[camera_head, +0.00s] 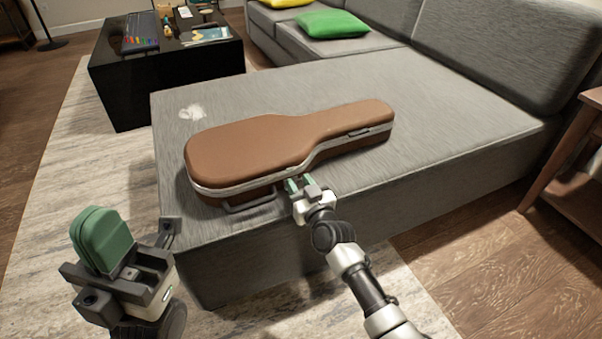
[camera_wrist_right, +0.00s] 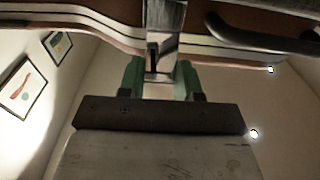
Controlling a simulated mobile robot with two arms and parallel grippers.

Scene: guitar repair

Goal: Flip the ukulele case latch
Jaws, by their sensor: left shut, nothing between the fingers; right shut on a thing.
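The brown ukulele case (camera_head: 270,145) lies closed on the grey sofa seat, with a silvery rim around its side. My right gripper (camera_head: 298,184) is at the case's near side, just right of the handle (camera_head: 250,205). In the right wrist view, its green fingers (camera_wrist_right: 161,78) are shut on the lower end of the metal latch (camera_wrist_right: 165,35), which hangs over the rim. The fingers hide part of the latch. My left gripper (camera_head: 102,238) is shut and empty at the lower left, away from the case.
The case rests on the grey sofa seat (camera_head: 440,110), with free room around it. Another dark fitting (camera_head: 359,132) sits on the case rim at the right. A black table (camera_head: 165,75) with small items stands at the back left. A wooden side table (camera_head: 570,150) is at the right.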

